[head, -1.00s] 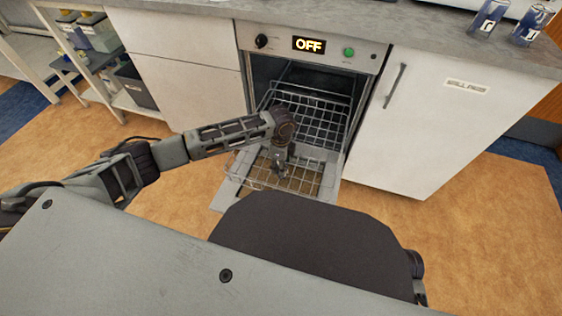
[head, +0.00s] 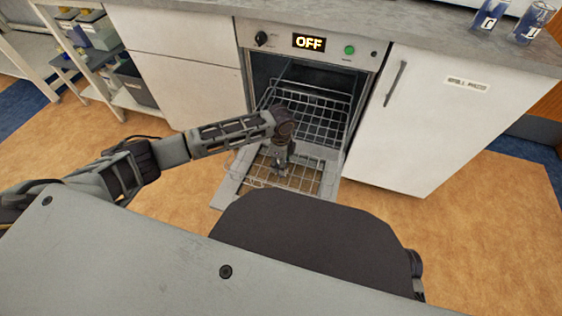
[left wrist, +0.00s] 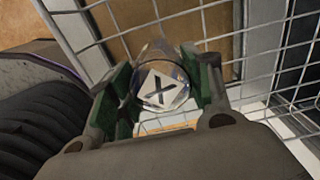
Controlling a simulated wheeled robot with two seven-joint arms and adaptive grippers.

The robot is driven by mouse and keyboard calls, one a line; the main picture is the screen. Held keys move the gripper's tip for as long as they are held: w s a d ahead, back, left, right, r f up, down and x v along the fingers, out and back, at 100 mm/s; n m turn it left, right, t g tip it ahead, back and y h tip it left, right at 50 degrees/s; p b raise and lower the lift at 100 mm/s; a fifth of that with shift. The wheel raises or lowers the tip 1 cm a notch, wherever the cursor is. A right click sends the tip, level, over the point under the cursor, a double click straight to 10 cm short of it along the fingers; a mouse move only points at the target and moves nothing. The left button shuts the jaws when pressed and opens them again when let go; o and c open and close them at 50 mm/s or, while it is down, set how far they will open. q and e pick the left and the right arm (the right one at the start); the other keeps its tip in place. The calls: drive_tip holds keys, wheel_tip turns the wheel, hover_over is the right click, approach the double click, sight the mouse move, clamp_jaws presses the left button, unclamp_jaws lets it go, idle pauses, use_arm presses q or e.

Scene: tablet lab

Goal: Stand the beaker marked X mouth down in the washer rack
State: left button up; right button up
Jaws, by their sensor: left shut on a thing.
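The beaker marked X (left wrist: 163,83) is clear glass with a dark X on a white label. In the left wrist view it sits between the two green-lined fingers of my left gripper (left wrist: 160,92), which is shut on it. In the head view my left gripper (head: 279,165) points down over the pulled-out lower part of the washer rack (head: 308,178), and the beaker is hard to make out there. Wires of the rack also show in the left wrist view (left wrist: 125,33). I cannot tell the beaker's tilt or whether it touches the rack. My right gripper is out of view.
The washer's door (head: 228,192) is open and its display (head: 309,42) reads OFF. An upper wire rack (head: 325,112) sits behind my gripper. Two labelled vessels (head: 489,15) (head: 531,22) stand on the counter (head: 430,48). A white cabinet (head: 425,125) closes off the right side.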

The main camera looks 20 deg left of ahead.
use_arm(q)
drive_tip(key=shift+f, duration=0.15)
drive_tip(key=o, duration=1.2)
wheel_tip(320, 180, up, 12)
idle(1.0)
